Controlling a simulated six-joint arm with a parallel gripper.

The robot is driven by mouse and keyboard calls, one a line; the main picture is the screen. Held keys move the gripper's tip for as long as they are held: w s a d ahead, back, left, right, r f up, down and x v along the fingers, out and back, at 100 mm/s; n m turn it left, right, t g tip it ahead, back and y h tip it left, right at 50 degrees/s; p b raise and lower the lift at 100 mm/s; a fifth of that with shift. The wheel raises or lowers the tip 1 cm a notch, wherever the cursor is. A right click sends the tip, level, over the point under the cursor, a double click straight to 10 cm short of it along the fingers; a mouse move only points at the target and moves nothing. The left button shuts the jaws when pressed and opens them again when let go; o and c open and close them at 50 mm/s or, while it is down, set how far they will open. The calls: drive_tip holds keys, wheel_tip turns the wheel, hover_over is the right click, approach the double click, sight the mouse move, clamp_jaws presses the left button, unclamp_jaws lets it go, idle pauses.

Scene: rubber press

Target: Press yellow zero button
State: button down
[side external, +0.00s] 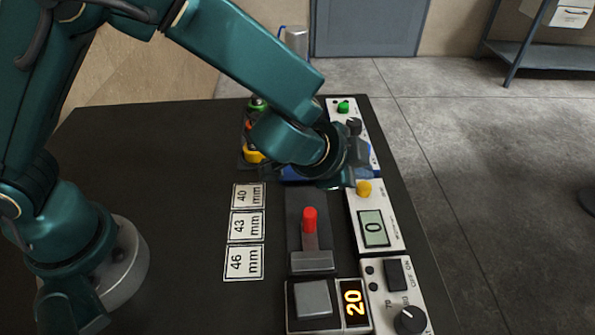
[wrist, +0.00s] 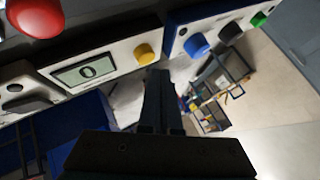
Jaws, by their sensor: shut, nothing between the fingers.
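The yellow zero button (side external: 364,188) is a small round knob on a white panel (side external: 392,242), just above its display (side external: 373,228), which reads 0. The button also shows in the wrist view (wrist: 145,53), to the right of the display (wrist: 85,70). My gripper (side external: 358,165) is shut and empty, close to the button in the side view. In the wrist view its closed fingertips (wrist: 157,73) appear just below and slightly right of the button. I cannot tell whether they touch it. My wrist hides part of the panels behind it.
A red-handled press (side external: 309,222) stands left of the display panel. A block unit reading 20 (side external: 352,303) and a knob panel (side external: 400,290) lie nearer the camera. Blue, black and green knobs (wrist: 228,33) sit right of the button.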

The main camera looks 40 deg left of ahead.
drive_tip(key=shift+r, duration=2.45)
drive_tip(key=s+a+r+n+t+y, duration=0.1)
drive_tip(key=s+a+r+n+y, duration=0.25)
drive_tip(key=a+r+n, duration=0.7)
drive_tip(key=s+a+g, duration=0.1)
drive_tip(key=s+a, duration=0.8)
drive_tip(key=s+d+f+g+h, duration=0.2)
drive_tip(key=s+f, duration=0.3)
drive_tip(key=s, duration=0.3)
drive_tip(key=shift+s+d+g, duration=0.2)
drive_tip(key=shift+d+g, duration=0.1)
drive_tip(key=shift+g, duration=0.4)
